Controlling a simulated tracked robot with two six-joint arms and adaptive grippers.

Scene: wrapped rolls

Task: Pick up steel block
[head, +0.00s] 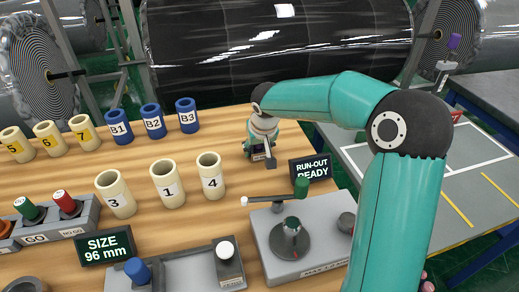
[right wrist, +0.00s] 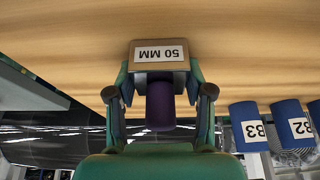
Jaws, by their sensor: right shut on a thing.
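The steel block (right wrist: 181,65) shows in the right wrist view as a squared piece with a white "50 MM" label and a dark purple knob (right wrist: 160,105). My right gripper (right wrist: 160,93) is shut on it, with a finger on each side of the knob. In the head view my right gripper (head: 263,148) points down at the wooden bench, behind the run-out sign; the block is small and mostly hidden there. I cannot tell whether the block touches the bench. My left gripper is not in view.
Cream tubes (head: 168,184) and blue tubes (head: 152,121) stand left of the gripper. A grey fixture with a green-knobbed lever (head: 301,188) and the "RUN-OUT READY" sign (head: 310,168) are in front. A "SIZE 96 mm" sign (head: 103,246) stands front left. Wrapped rolls (head: 280,45) lie behind.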

